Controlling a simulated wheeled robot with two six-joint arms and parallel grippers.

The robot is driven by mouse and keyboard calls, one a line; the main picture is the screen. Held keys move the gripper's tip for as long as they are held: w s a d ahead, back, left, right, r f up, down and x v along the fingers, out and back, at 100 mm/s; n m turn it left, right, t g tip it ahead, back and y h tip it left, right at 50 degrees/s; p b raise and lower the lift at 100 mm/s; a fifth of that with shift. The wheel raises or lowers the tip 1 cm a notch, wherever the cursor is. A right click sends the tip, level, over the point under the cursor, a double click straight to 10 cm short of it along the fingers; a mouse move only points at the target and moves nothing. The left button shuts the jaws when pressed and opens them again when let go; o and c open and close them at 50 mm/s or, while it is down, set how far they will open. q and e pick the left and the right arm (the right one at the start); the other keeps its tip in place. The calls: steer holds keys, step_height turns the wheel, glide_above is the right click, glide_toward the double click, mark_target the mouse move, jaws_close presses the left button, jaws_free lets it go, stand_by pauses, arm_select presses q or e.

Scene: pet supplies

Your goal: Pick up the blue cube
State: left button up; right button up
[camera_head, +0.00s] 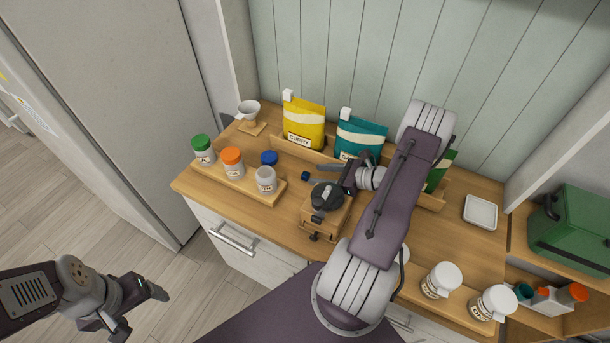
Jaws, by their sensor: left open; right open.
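My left gripper (142,312) is open and empty at the lower left, over the floor and away from the counter.
A grinder (325,205) stands below my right gripper. Jars with green (203,149), orange (232,162) and blue (269,164) lids are left. Yellow (304,122) and teal (361,137) bags stand behind. A white dish (480,212) and green box (575,232) are right.

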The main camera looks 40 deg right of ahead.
mark_target(307, 174)
steer(key=p+x, duration=0.1)
steer(key=x, duration=0.3)
steer(key=shift+w+a+f, duration=0.2)
steer(key=shift+w+f, duration=0.1)
steer(key=shift+w, duration=0.1)
jaws_close()
steer(key=shift+r, duration=0.15)
